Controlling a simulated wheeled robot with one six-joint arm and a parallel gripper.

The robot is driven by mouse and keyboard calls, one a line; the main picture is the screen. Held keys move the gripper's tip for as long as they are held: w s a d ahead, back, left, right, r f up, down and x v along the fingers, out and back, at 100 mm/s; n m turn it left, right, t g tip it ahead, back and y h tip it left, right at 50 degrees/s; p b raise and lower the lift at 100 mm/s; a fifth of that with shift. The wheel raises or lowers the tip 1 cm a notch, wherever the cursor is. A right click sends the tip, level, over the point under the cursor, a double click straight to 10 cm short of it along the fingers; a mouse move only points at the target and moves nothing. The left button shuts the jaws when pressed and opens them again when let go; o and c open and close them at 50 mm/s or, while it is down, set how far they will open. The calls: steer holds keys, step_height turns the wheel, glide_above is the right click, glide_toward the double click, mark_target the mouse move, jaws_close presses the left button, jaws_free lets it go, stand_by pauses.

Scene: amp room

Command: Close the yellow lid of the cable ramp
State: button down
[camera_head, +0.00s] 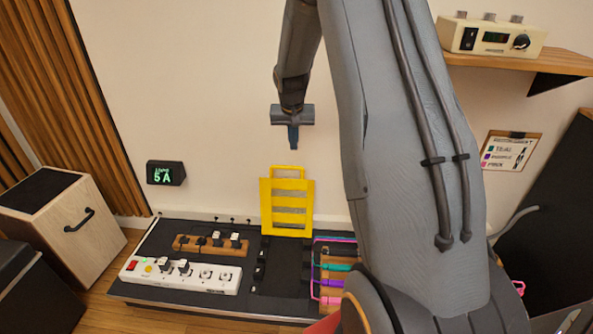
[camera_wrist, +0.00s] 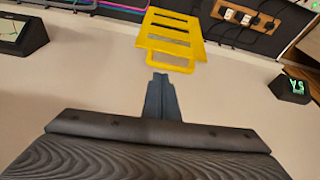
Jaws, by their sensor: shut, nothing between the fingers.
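The yellow lid (camera_head: 287,207) stands upright, open, at the back of the black cable ramp (camera_head: 281,281) on the low platform. It has slots and a loop handle at its top edge. In the wrist view the lid (camera_wrist: 171,34) shows upside down, its handle towards my gripper. My gripper (camera_head: 293,146) is shut and empty, pointing down just above the lid's handle in the head view. The wrist view shows the closed fingertips (camera_wrist: 160,78) close to the handle, with a small gap visible in the picture. I cannot tell the depth between them.
A white power strip (camera_head: 180,275) and a wooden block with plugs (camera_head: 210,244) lie left of the ramp. Coloured cables (camera_head: 332,268) lie right of it. A small display reading 5 A (camera_head: 166,173) is on the wall. My arm covers the right side.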

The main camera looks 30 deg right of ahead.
steer(key=shift+m, duration=0.4)
steer(key=w+d+f+b, duration=0.1)
steer(key=w+f, duration=0.1)
steer(key=f, duration=0.2)
steer(key=w+d+f, duration=0.2)
steer(key=f, duration=0.2)
steer(key=w+d+f+b, duration=0.1)
steer(key=w+d+f, duration=0.1)
steer(key=f, duration=0.2)
steer(key=shift+d+f+b, duration=0.15)
steer(key=shift+f+b, duration=0.15)
